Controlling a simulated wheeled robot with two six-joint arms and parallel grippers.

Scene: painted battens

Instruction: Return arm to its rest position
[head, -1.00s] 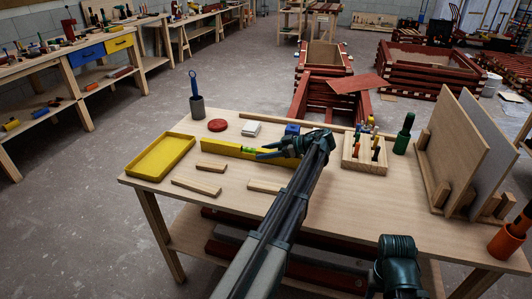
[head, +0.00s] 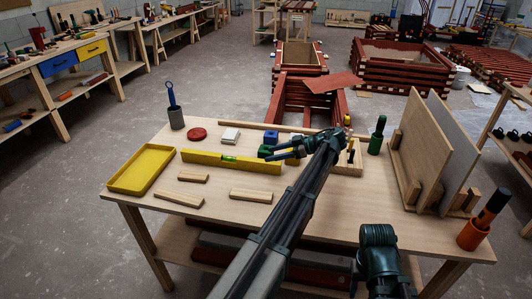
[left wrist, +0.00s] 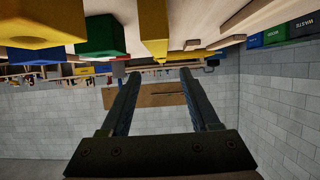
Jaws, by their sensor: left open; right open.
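My left arm reaches up from the bottom of the head view over the table (head: 330,215). Its gripper (head: 268,156) points left, close to a green block and the right end of a yellow level (head: 225,160). The left wrist view shows this gripper (left wrist: 158,75) with two dark fingers spread apart and nothing between them. Yellow, green (left wrist: 104,36) and blue blocks show at the top of that view. A dark part of my right arm stands at the lower right of the head view; its gripper does not show.
A yellow tray (head: 142,168), wooden strips, a blue cube (head: 271,137) and a red disc (head: 196,134) are on the table. A wooden holder (head: 350,165) is partly behind my arm. Upright boards (head: 415,150) and an orange cup (head: 472,235) are at the right.

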